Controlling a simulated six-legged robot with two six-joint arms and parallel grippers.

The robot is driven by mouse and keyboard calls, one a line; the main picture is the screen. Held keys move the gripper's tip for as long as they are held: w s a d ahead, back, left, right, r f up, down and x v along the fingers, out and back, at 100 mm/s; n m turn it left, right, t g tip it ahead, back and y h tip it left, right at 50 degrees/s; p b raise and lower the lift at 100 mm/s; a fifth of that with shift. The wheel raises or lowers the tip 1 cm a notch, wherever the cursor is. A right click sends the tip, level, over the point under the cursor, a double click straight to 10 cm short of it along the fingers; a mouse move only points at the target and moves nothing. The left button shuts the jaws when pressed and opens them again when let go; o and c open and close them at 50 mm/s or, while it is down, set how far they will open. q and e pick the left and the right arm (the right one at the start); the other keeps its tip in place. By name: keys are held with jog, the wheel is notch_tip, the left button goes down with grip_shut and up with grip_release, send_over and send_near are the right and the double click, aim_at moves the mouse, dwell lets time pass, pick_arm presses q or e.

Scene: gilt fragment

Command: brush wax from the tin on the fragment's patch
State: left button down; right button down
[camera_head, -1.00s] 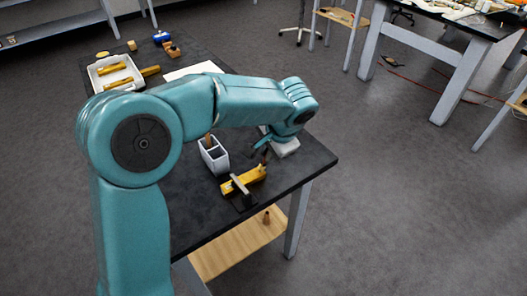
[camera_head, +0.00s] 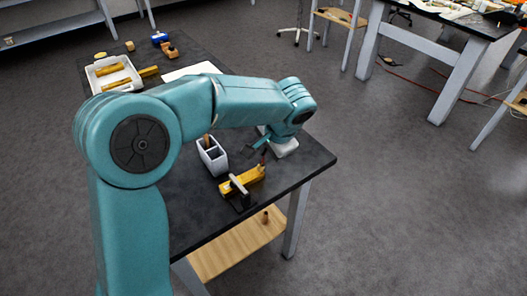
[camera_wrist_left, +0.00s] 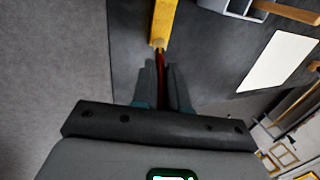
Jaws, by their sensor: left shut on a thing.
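The gilt fragment (camera_head: 251,180), a yellow-gold bar, rests across a dark stand with a grey crosspiece at the table's front. It also shows in the left wrist view (camera_wrist_left: 165,18). My left gripper (camera_head: 256,148) is over the table just behind the fragment's right end. In the left wrist view, my left gripper (camera_wrist_left: 163,82) is shut on a thin dark-red brush (camera_wrist_left: 161,65). The brush's far end is at or close to the fragment's end; I cannot tell if they touch. A white object (camera_head: 286,149) is partly hidden behind the gripper. I cannot identify the wax tin. My right gripper is not in view.
A white divided holder (camera_head: 213,157) with a wooden-handled tool stands left of the gripper. A white tray (camera_head: 113,71) with gold pieces, a white sheet (camera_head: 192,72) and small blocks lie farther back. The table's right edge is close by.

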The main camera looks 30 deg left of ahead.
pick_arm(q)
jog(key=shift+r+p, duration=2.35)
jog(key=shift+r, duration=0.65)
jog(key=shift+r, duration=0.1)
notch_tip(320, 180, up, 3)
jog(key=p, duration=0.2)
jog(key=shift+p, duration=0.3)
